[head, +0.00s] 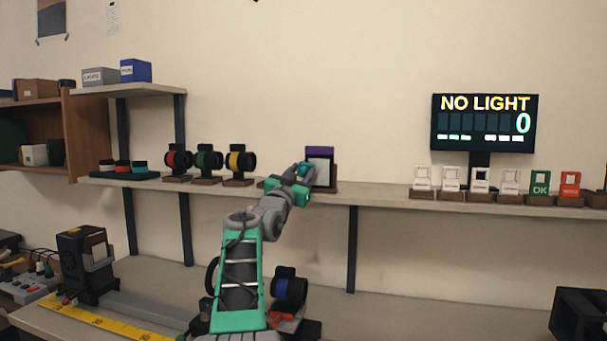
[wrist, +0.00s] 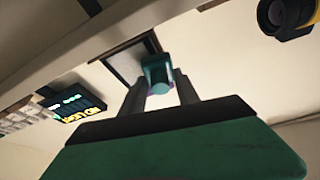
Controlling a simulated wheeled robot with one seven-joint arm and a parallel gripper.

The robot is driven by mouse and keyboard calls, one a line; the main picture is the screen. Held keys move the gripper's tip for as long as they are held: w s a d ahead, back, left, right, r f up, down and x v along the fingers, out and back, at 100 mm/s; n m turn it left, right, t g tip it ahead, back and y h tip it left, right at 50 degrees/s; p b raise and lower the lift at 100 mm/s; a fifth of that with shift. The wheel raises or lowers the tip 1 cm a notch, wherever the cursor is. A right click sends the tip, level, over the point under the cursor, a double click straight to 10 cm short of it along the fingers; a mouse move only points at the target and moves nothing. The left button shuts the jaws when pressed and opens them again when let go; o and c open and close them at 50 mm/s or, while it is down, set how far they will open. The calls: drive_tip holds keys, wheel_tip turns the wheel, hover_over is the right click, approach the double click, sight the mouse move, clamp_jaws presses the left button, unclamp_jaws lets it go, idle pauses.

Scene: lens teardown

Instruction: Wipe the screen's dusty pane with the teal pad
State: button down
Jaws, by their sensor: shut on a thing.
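The screen stands on the wall shelf in the head view, with a purple top, a dark frame and a pale grey pane (head: 322,173). My gripper (head: 300,172) is just left of the pane, shut on the teal pad (head: 303,168). In the wrist view the teal pad (wrist: 156,72) sits between the two grey fingers of my gripper (wrist: 158,88). Behind it is the dark-framed pane (wrist: 128,62), partly hidden by the pad and fingers. I cannot tell whether the pad touches the pane, and dust is too fine to make out.
Red, green and yellow-ringed lens holders (head: 207,161) stand left on the shelf (head: 385,198). Several small cards (head: 481,182) stand at its right, below a display (head: 484,124) reading NO LIGHT and 0. A blue-ringed holder (head: 289,289) is on the bench below.

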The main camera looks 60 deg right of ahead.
drive_tip(key=a+b, duration=0.1)
drive_tip(key=a, duration=0.1)
drive_tip(key=a+b, duration=0.1)
drive_tip(key=b, duration=0.1)
drive_tip(key=s+a+b, duration=0.1)
drive_tip(key=a, duration=0.1)
drive_tip(key=shift+a+r+b, duration=0.2)
drive_tip(key=shift+a+b, duration=0.15)
drive_tip(key=shift+b, duration=0.05)
drive_tip(key=a+b, duration=0.2)
drive_tip(key=a, duration=0.1)
drive_tip(key=shift+s+r, duration=0.1)
drive_tip(key=shift+s, duration=0.1)
